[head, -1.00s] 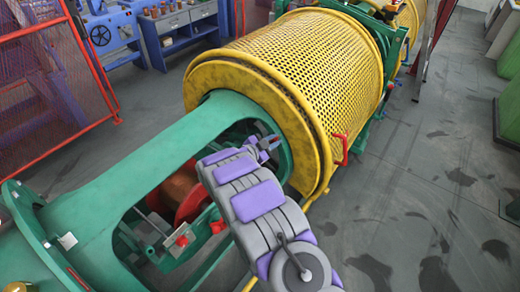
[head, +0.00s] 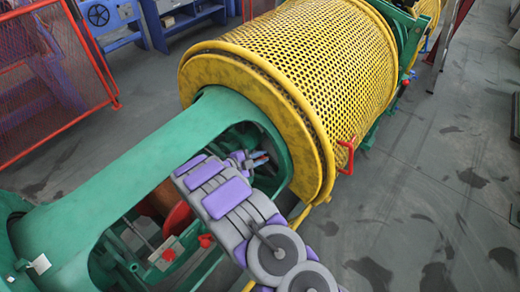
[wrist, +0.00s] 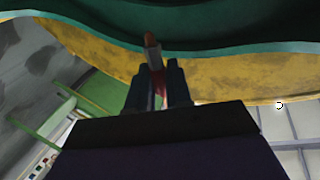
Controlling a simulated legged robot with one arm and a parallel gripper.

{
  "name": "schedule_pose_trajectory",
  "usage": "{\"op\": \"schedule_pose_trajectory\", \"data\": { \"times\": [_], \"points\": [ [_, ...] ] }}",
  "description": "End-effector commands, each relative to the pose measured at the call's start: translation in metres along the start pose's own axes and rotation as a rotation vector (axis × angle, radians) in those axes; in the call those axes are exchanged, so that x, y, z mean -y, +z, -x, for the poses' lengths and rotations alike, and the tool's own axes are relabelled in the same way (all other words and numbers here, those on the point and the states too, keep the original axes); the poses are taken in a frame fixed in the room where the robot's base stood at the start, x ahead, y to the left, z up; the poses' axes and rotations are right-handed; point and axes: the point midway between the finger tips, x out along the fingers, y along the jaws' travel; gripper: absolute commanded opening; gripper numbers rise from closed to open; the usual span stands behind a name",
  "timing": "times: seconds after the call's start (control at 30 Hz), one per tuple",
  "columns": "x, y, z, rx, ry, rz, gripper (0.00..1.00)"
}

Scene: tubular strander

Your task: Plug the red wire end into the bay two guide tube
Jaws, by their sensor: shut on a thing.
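My gripper (wrist: 158,82) is shut on the red wire end (wrist: 152,42) in the wrist view. In the head view my gripper (head: 258,158) reaches into the opening of the green frame (head: 140,150), beside the yellow ring (head: 225,80) of the perforated drum (head: 310,70). Contact between the tip and the frame cannot be told. I cannot pick out the bay two guide tube.
A red reel (head: 178,218) and a small box with a red knob (head: 166,254) sit inside the green frame, below left of my arm. A red handle (head: 346,155) juts from the drum's right side. A red mesh fence (head: 60,80) stands at left.

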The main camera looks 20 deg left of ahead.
Motion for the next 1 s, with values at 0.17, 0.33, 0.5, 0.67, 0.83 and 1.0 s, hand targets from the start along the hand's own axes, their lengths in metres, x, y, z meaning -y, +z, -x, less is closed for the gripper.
{"op": "schedule_pose_trajectory", "data": {
  "times": [0.17,0.33,0.5,0.67,0.83,1.0],
  "points": [
    [0.002,0.003,0.002,-0.002,-0.003,0.002,0.00],
    [0.004,0.011,0.006,-0.005,-0.005,0.006,0.00],
    [0.003,0.016,0.009,-0.005,-0.002,0.007,0.00],
    [0.002,0.025,0.006,-0.002,0.001,0.003,0.00],
    [0.002,0.037,0.005,0.001,0.002,-0.003,0.00],
    [0.002,0.056,0.007,-0.001,0.001,0.001,0.00]
  ]
}}
